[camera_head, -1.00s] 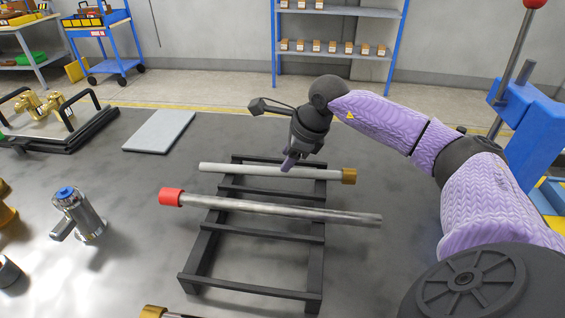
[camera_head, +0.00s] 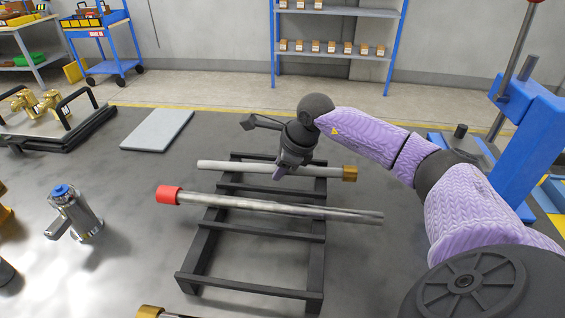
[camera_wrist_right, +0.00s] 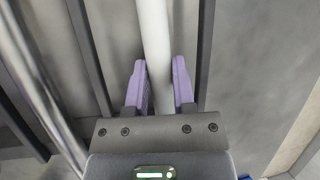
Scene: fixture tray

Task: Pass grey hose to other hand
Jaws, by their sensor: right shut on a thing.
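The grey hose (camera_head: 230,167) is a pale straight tube with a brass end (camera_head: 350,173) on its right. It lies across the far part of a black rack (camera_head: 252,289). My right gripper (camera_head: 278,175) is down at the hose's middle, shut on it. In the right wrist view the hose (camera_wrist_right: 153,30) runs between the two purple fingers (camera_wrist_right: 159,85). My left gripper is not in view.
A metallic tube (camera_head: 280,207) with a red end (camera_head: 168,195) lies nearer on the rack. A chrome valve with a blue cap (camera_head: 78,210) stands left. A grey plate (camera_head: 157,130) lies behind it. A blue post (camera_head: 525,125) stands right.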

